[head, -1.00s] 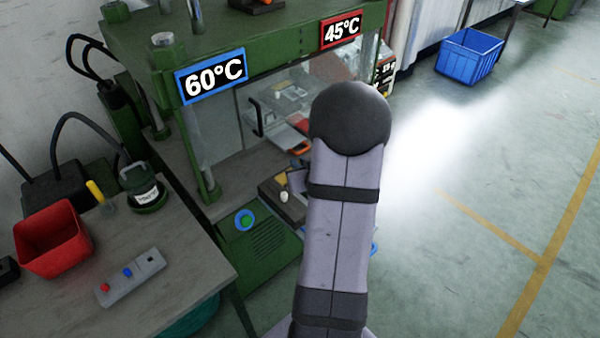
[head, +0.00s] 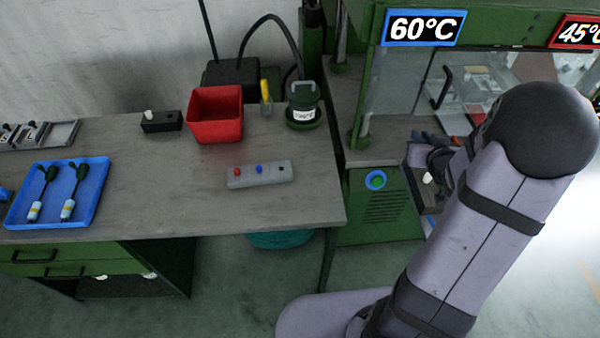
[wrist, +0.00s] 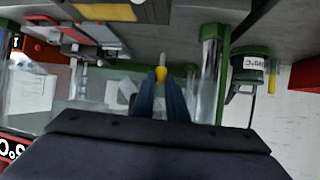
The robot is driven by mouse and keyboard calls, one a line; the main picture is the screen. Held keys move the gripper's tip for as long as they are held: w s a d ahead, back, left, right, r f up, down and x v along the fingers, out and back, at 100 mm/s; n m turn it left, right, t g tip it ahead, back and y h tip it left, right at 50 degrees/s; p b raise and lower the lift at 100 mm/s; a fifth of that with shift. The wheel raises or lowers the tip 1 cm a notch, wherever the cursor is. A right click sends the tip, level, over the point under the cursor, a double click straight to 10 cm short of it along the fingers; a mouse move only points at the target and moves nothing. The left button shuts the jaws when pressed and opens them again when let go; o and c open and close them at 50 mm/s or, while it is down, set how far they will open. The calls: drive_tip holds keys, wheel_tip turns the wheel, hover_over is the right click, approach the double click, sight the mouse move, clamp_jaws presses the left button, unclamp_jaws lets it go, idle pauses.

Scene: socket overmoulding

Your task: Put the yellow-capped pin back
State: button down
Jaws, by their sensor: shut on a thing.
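My gripper (wrist: 161,84) is shut on the yellow-capped pin (wrist: 161,73); its yellow cap shows between the fingertips in the wrist view. How far the pin reaches beyond them is hard to tell. In the head view my arm hides most of the gripper and the pin in front of the press. A grey pin block (head: 246,177) lies on the table. It carries a red-capped pin (head: 237,171), a blue-capped pin (head: 259,169) and an empty dark hole at its right end.
Behind the block stand a red bin (head: 215,122), a yellow-handled tool (head: 265,90) and a green pot (head: 303,107). A blue tray (head: 88,207) with two cable plugs lies left. The green press (head: 365,95) stands right of the table. The middle of the table is clear.

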drive_tip(key=w+a+f+n+y+b, duration=0.1)
drive_tip(key=w+a+n+y+b, duration=0.15)
drive_tip(key=a, duration=0.75)
drive_tip(key=w+a+f+n+y+b, duration=0.1)
drive_tip(key=w+a+n+y, duration=0.2)
drive_tip(key=a, duration=0.7)
drive_tip(key=n+g+y+b, duration=0.2)
drive_tip(key=n+g+y, duration=0.1)
drive_tip(key=n+y, duration=0.1)
hover_over(286, 172)
drive_tip(key=shift+a+f, duration=0.1)
drive_tip(key=shift+t+y, duration=0.25)
drive_tip(key=shift+t, duration=0.05)
drive_tip(key=shift+f+b, duration=0.65)
drive_tip(key=shift+f, duration=4.35)
drive_tip(key=shift+f, duration=0.2)
drive_tip(key=c, duration=1.8)
unclamp_jaws()
drive_tip(key=shift+o, duration=0.2)
